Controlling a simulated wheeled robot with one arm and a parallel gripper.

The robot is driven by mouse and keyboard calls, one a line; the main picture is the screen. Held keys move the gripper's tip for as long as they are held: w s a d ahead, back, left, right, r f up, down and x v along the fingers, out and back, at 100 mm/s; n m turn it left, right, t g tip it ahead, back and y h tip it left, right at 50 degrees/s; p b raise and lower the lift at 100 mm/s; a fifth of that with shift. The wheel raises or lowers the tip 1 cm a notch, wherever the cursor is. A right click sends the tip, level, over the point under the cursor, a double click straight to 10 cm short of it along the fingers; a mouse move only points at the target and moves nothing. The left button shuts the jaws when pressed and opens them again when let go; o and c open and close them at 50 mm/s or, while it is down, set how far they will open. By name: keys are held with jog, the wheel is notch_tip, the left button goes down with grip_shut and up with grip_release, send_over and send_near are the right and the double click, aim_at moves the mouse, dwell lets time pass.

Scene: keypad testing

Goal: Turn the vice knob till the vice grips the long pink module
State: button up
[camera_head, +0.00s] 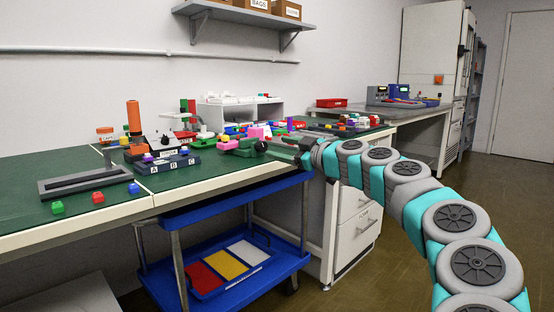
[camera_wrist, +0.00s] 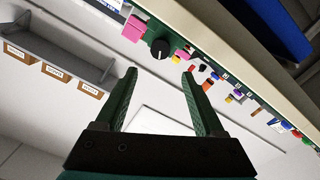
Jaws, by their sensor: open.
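The vice (camera_head: 240,149) is green and sits at the front edge of the green bench, left of my gripper (camera_head: 290,149). Its black round knob (camera_head: 261,146) faces my gripper. A pink block (camera_head: 257,131), which looks like the long pink module, is at the vice; whether the jaws touch it I cannot tell. In the wrist view the knob (camera_wrist: 160,49) has a white mark and lies just beyond and between the tips of my open, empty gripper (camera_wrist: 160,74). A pink block (camera_wrist: 134,28) shows beside it there. The fingers appear apart from the knob.
Coloured parts crowd the green bench top (camera_head: 194,184) behind and left of the vice. A grey tray (camera_head: 85,180) and a lettered block (camera_head: 168,165) stand further left. A blue cart (camera_head: 220,292) is under the bench edge. A shelf (camera_head: 240,15) hangs above.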

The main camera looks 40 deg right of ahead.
aim_at(263, 146)
jog(key=shift+w+d+f, duration=0.1)
jog(key=shift+w+f, duration=0.1)
jog(key=shift+w, duration=1)
jog(key=shift+w+f, duration=0.2)
jog(key=shift+w, duration=0.95)
jog(key=shift+w+d+f, duration=0.1)
jog(key=shift+w+f, duration=0.1)
jog(key=shift+w, duration=1)
jog(key=shift+c, duration=0.3)
grip_shut()
